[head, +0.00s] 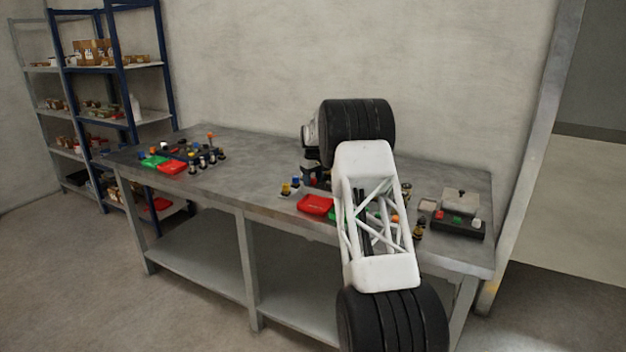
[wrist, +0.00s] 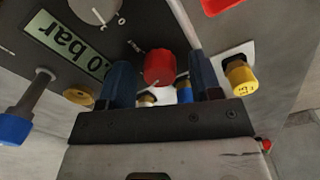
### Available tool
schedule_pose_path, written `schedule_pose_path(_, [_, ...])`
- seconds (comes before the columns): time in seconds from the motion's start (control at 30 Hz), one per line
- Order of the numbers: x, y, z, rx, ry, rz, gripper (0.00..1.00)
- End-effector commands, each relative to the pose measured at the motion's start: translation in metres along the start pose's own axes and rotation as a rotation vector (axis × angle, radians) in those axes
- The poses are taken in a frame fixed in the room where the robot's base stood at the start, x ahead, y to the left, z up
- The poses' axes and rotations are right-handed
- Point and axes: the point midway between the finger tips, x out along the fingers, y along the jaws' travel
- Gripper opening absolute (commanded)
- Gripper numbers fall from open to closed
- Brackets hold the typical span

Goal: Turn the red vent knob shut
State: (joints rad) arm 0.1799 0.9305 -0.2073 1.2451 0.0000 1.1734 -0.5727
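The red knob (wrist: 158,68) is in the upper middle of the wrist view, on a dark panel. My gripper (wrist: 162,72) is open, with one dark finger on each side of the knob and a gap showing on both sides. I cannot tell how deep the fingers reach along the knob. In the head view my arm covers much of the right-hand panel, and I cannot pick out the red knob there.
In the wrist view a "0 bar" display (wrist: 68,42), a blue-ended handle (wrist: 22,112) and a yellow knob (wrist: 240,75) are close by. In the head view the workbench (head: 255,180) carries another group of controls (head: 185,155) at left and a control box (head: 458,215) at right.

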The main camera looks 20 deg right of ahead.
Motion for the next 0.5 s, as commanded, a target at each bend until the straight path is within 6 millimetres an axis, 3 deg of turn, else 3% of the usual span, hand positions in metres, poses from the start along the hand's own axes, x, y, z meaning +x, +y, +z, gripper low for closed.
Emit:
schedule_pose_path(0.03, [-0.0001,0.0000,0.0000,0.000,0.000,0.000,0.52])
schedule_pose_path(0.3, [-0.0001,0.0000,0.0000,0.000,0.000,0.000,0.11])
schedule_pose_path(0.5, [-0.0001,-0.0001,0.0000,0.007,0.000,0.000,0.09])
